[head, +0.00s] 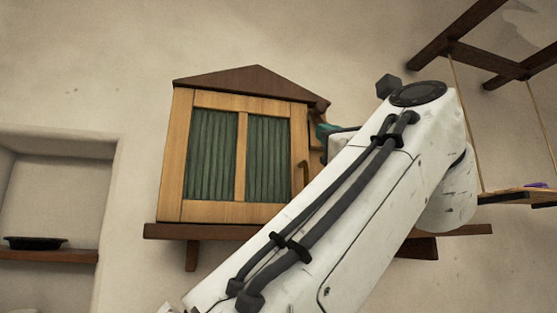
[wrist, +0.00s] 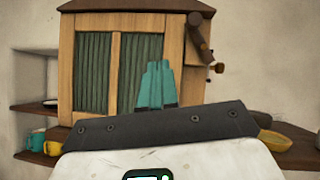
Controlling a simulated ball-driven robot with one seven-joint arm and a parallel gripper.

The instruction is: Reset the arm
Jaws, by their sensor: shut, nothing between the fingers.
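My arm (head: 370,200) reaches up across the head view, in front of the right side of a wooden cabinet (head: 174,150). The cabinet has green curtained panels, and its door looks closed. My gripper is mostly hidden behind the arm in the head view, where only a bit of teal shows by the cabinet's right edge. In the wrist view my gripper (wrist: 158,66) has its teal fingers together and empty, pointing up in front of the cabinet (wrist: 114,70). I cannot tell whether the fingers touch the cabinet.
The cabinet stands on a wall shelf (head: 180,231). A dark dish (head: 35,243) sits in an alcove at left. A hanging shelf (head: 515,197) is at right. In the wrist view, mugs (wrist: 36,141) stand at left and a yellow bowl (wrist: 290,136) at right.

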